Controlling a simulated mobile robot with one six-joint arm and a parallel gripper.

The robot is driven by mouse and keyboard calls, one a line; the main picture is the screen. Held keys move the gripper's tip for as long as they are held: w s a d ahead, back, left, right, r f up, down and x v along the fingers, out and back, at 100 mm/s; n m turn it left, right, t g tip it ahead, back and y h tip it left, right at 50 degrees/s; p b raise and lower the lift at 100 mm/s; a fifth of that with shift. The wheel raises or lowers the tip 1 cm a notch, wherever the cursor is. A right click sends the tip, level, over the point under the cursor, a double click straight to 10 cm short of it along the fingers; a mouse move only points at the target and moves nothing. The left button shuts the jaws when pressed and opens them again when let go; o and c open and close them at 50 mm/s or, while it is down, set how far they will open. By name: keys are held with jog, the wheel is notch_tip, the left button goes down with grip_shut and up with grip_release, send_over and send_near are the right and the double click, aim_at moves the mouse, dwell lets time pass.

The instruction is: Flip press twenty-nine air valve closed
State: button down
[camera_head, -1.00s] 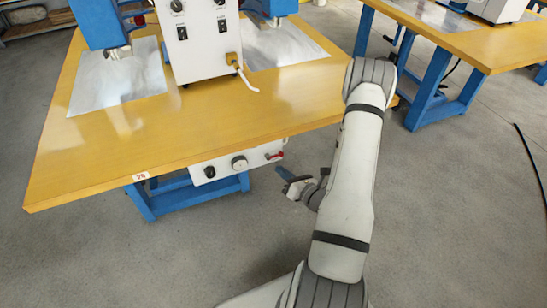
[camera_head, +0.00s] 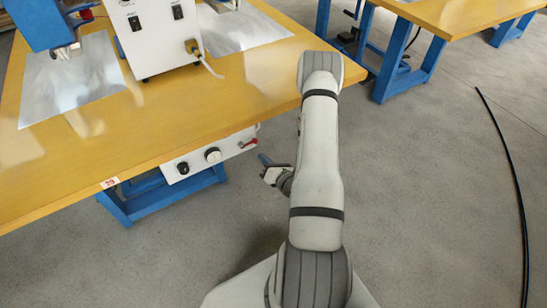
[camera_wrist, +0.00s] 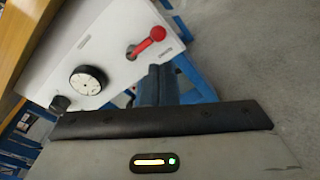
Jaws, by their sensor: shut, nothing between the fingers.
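The red valve lever (camera_head: 249,142) sits at the right end of a white control panel (camera_head: 200,160) under the front edge of the table marked 29 (camera_head: 109,183). In the wrist view the red lever (camera_wrist: 147,42) slants up to the right from its pivot, roughly along the panel's length, with a rounded red end. My gripper (camera_head: 265,161) is just right of and below the lever, apart from it in the head view. In the wrist view its dark fingers (camera_wrist: 158,84) are together and empty, pointing toward the panel just below the lever.
The panel also carries a round gauge (camera_wrist: 88,80) and a black knob (camera_wrist: 60,103). The yellow tabletop (camera_head: 150,125) overhangs the panel, with blue legs (camera_head: 165,195) below. A white machine box (camera_head: 155,35) stands on top. Open floor lies to the right, with a black cable (camera_head: 515,170).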

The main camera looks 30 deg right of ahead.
aim_at(249, 143)
jog(key=w, duration=0.6)
jog(key=shift+w+a+f, duration=0.2)
jog(key=shift+a+f, duration=0.1)
jog(key=shift+f, duration=0.05)
